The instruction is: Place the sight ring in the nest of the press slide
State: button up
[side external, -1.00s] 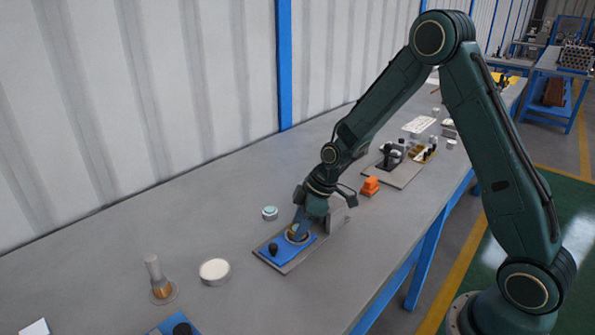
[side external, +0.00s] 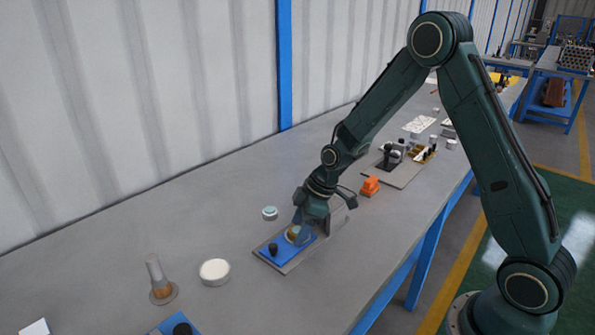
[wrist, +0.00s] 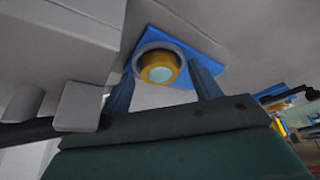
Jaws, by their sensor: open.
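The sight ring appears to be the gold ring with a pale round centre (wrist: 158,67). In the wrist view it sits inside a grey round rim, which looks like the nest (wrist: 141,53), on the blue press slide (wrist: 207,58). In the side view the blue slide (side external: 274,249) lies on a grey base plate, with a gold patch (side external: 293,233) showing beside my fingers. My gripper (side external: 303,228) is above that spot with its fingers apart. In the wrist view the fingers stand on either side of the ring, seemingly clear of it. Whether the ring is fully seated cannot be told.
A black knob (side external: 273,248) stands on the slide's near end. A grey block (side external: 338,213) rises just behind my gripper. A teal-topped round piece (side external: 270,212), a white round part (side external: 214,271) and a clear tube with a brass base (side external: 160,281) stand to the left. An orange block (side external: 370,186) lies behind.

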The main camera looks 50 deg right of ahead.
jog(key=v, duration=1.2)
jog(key=shift+r, duration=0.15)
dwell(0.5)
jog(key=s+a+r+m+t+h, duration=0.1)
jog(key=s+a+r+m+h, duration=0.2)
jog(key=s+r, duration=0.75)
jog(key=s+r+m+t, duration=0.1)
jog(key=s+m, duration=0.5)
jog(key=s, duration=0.8)
jog(key=shift+a+r, duration=0.35)
jog(key=shift+r, duration=0.2)
